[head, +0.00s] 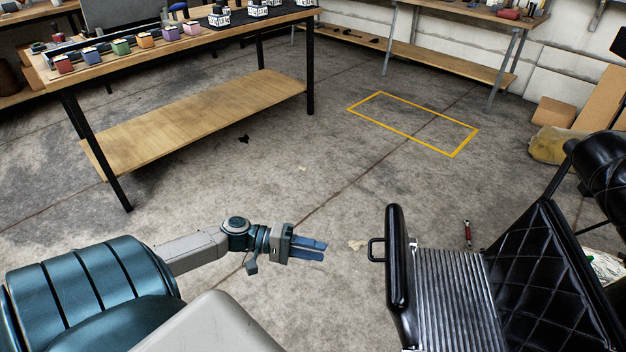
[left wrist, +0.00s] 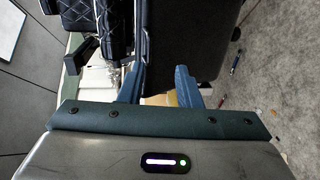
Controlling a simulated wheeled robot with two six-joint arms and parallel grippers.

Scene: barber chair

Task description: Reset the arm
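My left arm reaches in from the lower left of the head view, with its gripper (head: 312,249) held out over the floor to the left of the barber chair. In the left wrist view the two blue fingers (left wrist: 158,86) stand apart with nothing gripped between them. The black chair (head: 545,275) is at the lower right of the head view, with a quilted seat and a ribbed metal plate. My right gripper is out of view.
A wooden workbench (head: 190,125) with a lower shelf stands at the upper left, with small coloured boxes on top. A yellow rectangle (head: 362,104) marks clear floor. Cardboard boxes (head: 553,112) stand at the right. A red tool (head: 468,234) lies beside the chair.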

